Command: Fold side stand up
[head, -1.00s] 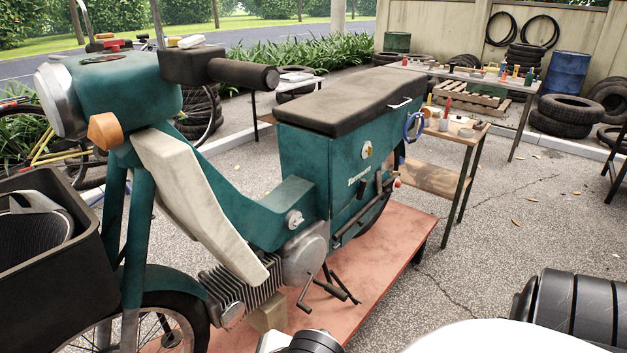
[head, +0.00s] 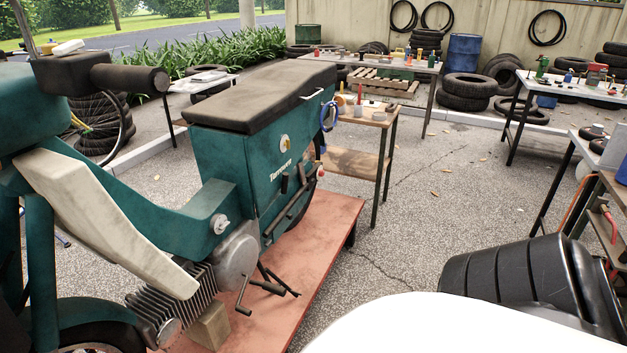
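The teal moped (head: 160,205) stands upright on a low red platform (head: 325,215), its front cut off at the left edge. Under its engine, dark metal legs (head: 272,282) reach down toward the platform; they look like the stand, lowered. A pedal or crank arm (head: 243,297) hangs just in front of them. I cannot tell whether the leg tips touch the platform. Neither gripper is in view. A black ridged part of my arm shows at the lower right, apart from the moped.
A small wooden table (head: 375,135) stands behind the moped. A long workbench (head: 420,68) and stacked tyres (head: 465,92) are at the back. More benches line the right side. Open gravelly ground (head: 420,190) lies right of the platform.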

